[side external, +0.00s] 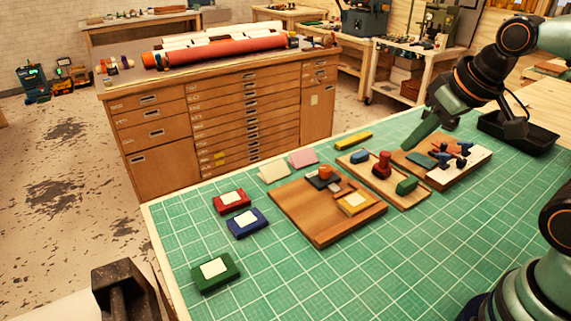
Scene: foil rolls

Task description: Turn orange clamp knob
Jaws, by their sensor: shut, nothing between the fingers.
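An orange knob (325,171) sits on a dark block near the far corner of a square wooden board (300,211). A yellow-framed pale piece (355,202) lies on the same board. My gripper (413,145) hangs in the upper right, above the far side of the green mat. Its green fingers point down and left, shut and empty. It is well to the right of the orange knob and apart from it. The small parts around the knob are too small to make out clearly.
A middle board (411,201) carries a red stamp-like piece (382,163) and blue and green blocks. A right board (470,178) holds dark blue knobs. Red, blue and green pads (214,268) lie at left. A black tray (517,134) stands far right. The front mat is clear.

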